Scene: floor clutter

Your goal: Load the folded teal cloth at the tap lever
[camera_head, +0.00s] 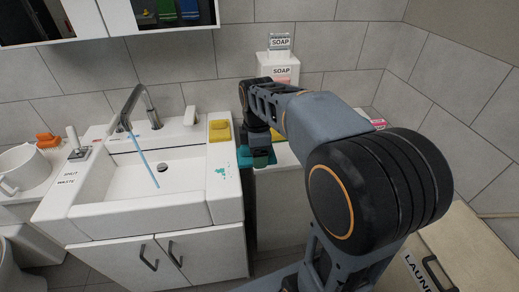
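The teal cloth (262,161) shows as a small patch at the end of my arm, just right of the sink unit. My gripper (257,151) is directly over it, dark and partly hidden by my own arm. I cannot tell whether its fingers are closed on the cloth or only above it. The grey tap (131,105) arches over the sink at left, with a light blue stream (144,160) below it. A white upright lever-like piece (190,115) stands on the back ledge right of the tap. My gripper is apart from it, to the right and nearer.
The white sink (180,180) has a yellow sponge (219,130) and teal spots (222,171) on its right ledge. A "SHUT WASTE" lever (73,141) stands at left, near a white mug (22,168). A soap dispenser (279,66) stands behind my arm. A laundry box (462,262) is at lower right.

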